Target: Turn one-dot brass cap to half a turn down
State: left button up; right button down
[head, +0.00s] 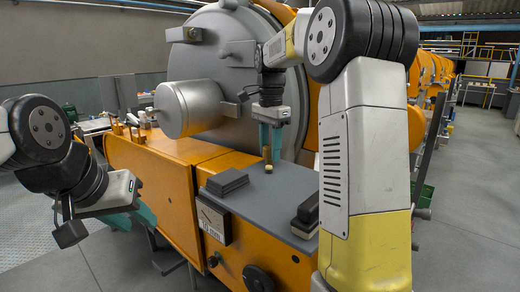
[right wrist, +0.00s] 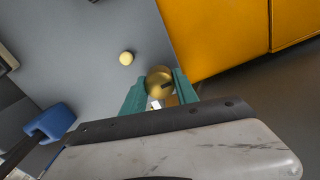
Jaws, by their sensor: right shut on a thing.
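My right gripper (head: 271,150) reaches down over the grey machine top, its teal fingers shut on a brass cap (head: 266,153). In the right wrist view, the right gripper (right wrist: 158,88) has this round brass cap (right wrist: 159,79) between its fingertips, with a small dark mark on it. Another brass cap (right wrist: 126,58) stands apart, free of the fingers; it also shows in the head view (head: 269,169). I cannot read dots on either cap. My left gripper (head: 140,208) hangs at the left, away from the caps; its finger opening is unclear.
A dark block (head: 228,182) and a black-and-tan brush-like object (head: 306,212) lie on the grey top (head: 258,205). A gauge plate marked 10 mm (head: 212,223) and a black knob (head: 258,278) are on the orange front. A blue object (right wrist: 50,122) is near the right gripper.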

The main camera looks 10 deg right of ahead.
aim_at(270, 146)
jog(key=shift+m, duration=0.3)
jog(key=c, duration=0.9)
grip_release()
jog(key=shift+c, duration=0.2)
jog(key=shift+r, duration=0.1)
notch_tip(270, 146, up, 8)
jog(key=shift+f, duration=0.15)
jog(key=shift+s, duration=0.1)
